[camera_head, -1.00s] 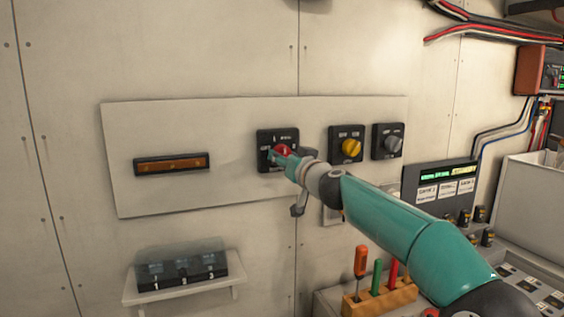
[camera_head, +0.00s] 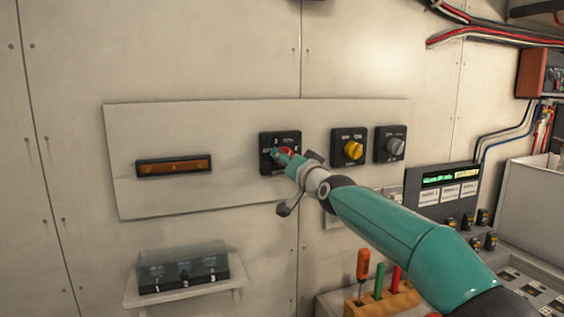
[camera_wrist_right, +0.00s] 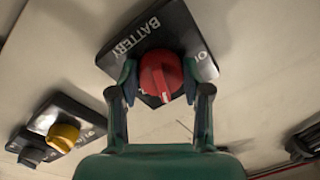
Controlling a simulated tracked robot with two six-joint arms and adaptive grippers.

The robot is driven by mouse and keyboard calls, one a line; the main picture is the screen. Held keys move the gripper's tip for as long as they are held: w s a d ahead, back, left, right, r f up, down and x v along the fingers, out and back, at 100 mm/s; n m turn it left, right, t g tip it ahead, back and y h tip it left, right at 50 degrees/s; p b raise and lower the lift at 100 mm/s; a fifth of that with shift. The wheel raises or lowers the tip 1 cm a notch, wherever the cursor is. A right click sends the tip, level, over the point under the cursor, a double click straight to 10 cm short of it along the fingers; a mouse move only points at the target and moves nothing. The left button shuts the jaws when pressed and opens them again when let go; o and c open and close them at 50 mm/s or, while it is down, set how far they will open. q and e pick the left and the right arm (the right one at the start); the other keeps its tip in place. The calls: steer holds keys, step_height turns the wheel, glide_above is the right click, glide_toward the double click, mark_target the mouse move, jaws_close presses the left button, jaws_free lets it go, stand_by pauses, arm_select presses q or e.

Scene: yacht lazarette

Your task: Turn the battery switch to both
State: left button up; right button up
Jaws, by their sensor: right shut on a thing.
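The battery switch is a red knob (camera_wrist_right: 161,77) on a black square plate (camera_head: 268,141), mounted on the pale wall panel. The plate shows the word BATTERY in the right wrist view (camera_wrist_right: 150,32). My right gripper (camera_head: 284,156) reaches in from the lower right and is shut on the red knob. In the right wrist view its two fingers (camera_wrist_right: 160,85) lie on either side of the knob. In the head view the gripper hides part of the knob and some plate labels. My left gripper is not in view.
A yellow knob (camera_head: 353,150) and a grey knob (camera_head: 396,147) sit to the right on the same panel. A dark-framed amber strip (camera_head: 174,166) is at left. Below are a small shelf (camera_head: 183,294) and a wooden tool block (camera_head: 384,303).

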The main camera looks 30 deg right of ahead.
steer(key=o, duration=1.2)
steer(key=shift+w+f, duration=0.1)
steer(key=shift+w, duration=0.05)
steer(key=shift+c, duration=0.2)
steer(key=v, duration=1.2)
